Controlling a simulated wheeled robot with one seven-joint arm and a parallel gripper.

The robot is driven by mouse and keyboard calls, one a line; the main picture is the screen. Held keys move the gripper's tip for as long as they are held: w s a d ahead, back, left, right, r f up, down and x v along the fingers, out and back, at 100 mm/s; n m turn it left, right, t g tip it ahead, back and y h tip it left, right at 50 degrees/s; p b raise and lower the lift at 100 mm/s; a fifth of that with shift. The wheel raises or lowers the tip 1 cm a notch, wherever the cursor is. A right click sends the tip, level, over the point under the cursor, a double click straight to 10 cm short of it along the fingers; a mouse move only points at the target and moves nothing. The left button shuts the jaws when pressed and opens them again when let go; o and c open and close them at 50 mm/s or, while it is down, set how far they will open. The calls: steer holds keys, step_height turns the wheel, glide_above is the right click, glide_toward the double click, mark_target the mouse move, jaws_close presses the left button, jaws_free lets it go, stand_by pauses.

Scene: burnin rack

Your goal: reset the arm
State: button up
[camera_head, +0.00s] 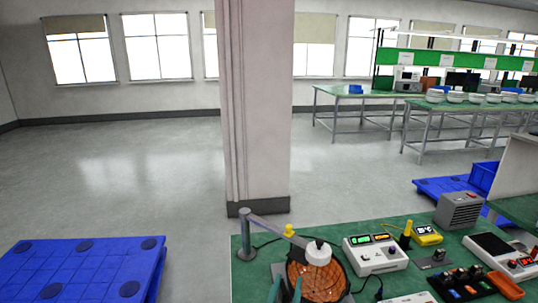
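I cannot make out my arm or my gripper in the head view. Two thin teal shapes (297,289) show at the bottom edge, in front of a round orange-brown meshed thing (330,280); I cannot tell what they are. A grey post with a side boom (248,236) stands at the left of the green bench (243,283).
A pillar (257,110) stands behind. A blue pallet (75,270) lies left; the floor beyond is clear.

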steer(key=s+a+f+n+y, duration=0.2)
steer(key=s+f+n+y, duration=0.2)
steer(key=s+f, duration=1.3)
steer(key=s+a+r+g, duration=0.1)
steer(key=s, duration=1.1)
steer(key=s+a+m, duration=0.1)
steer(key=s+a, duration=0.1)
steer(key=s, duration=1.1)
steer(key=shift+s+r+g, duration=0.25)
steer(key=shift+r+g, duration=0.1)
steer(key=shift+g, duration=0.05)
steer(key=shift+w+d, duration=0.1)
steer(key=shift+w, duration=0.05)
